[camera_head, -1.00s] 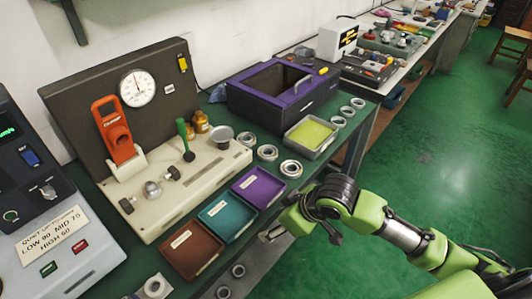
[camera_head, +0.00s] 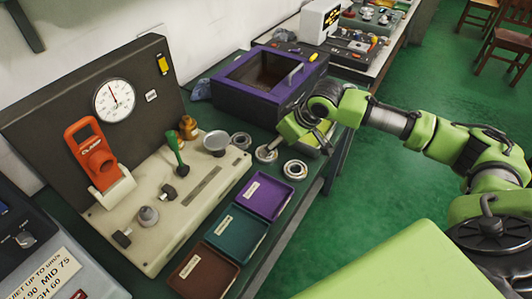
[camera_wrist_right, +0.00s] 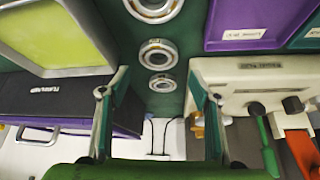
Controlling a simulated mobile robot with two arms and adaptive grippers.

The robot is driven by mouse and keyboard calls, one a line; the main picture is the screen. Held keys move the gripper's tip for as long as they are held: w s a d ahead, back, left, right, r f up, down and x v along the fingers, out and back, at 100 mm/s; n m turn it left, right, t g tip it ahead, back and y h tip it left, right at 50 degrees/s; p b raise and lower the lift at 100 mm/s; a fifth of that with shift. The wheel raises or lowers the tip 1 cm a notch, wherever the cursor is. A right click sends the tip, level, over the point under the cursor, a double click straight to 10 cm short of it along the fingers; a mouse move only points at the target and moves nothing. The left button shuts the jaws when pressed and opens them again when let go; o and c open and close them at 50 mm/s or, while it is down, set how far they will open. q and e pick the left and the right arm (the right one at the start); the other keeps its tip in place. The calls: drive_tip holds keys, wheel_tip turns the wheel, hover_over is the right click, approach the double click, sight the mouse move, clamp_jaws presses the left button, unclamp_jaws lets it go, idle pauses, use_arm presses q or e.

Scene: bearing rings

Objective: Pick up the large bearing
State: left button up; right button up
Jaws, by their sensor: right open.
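Three metal bearing rings lie in a row on the green bench. In the head view the front ring (camera_head: 287,170) looks largest. The middle ring (camera_head: 259,153) is partly hidden by my right gripper (camera_head: 271,146), and the back ring (camera_head: 233,139) sits near the round pan. In the right wrist view the front ring (camera_wrist_right: 153,19) is cut by the top edge, with the middle ring (camera_wrist_right: 144,53) and back ring (camera_wrist_right: 153,83) below it. My right gripper (camera_wrist_right: 157,82) is open and empty, its fingers either side of the row. I cannot tell its exact height above the rings. My left gripper is not visible.
Purple (camera_head: 266,196), teal (camera_head: 235,235) and brown (camera_head: 203,272) trays line the front edge. A beige fixture (camera_head: 165,213) with a dial panel stands left. A purple-topped box (camera_head: 240,112) is behind the gripper. A yellow-green tray (camera_wrist_right: 60,30) is close to it in the wrist view.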

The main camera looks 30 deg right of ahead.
sight(273, 158)
drive_tip(key=x, duration=0.3)
drive_tip(key=shift+f, duration=0.1)
drive_tip(key=x, duration=0.3)
drive_tip(key=shift+w+d+f+p, duration=0.1)
drive_tip(key=shift+w+f+p, duration=0.15)
drive_tip(key=shift+p, duration=0.15)
drive_tip(key=shift+w+f, duration=0.1)
drive_tip(key=shift+f, duration=0.05)
drive_tip(key=c, duration=1)
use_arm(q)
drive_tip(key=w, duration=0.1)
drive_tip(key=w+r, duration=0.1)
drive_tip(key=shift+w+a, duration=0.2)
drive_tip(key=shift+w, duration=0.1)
use_arm(e)
drive_tip(key=shift+c, duration=0.8)
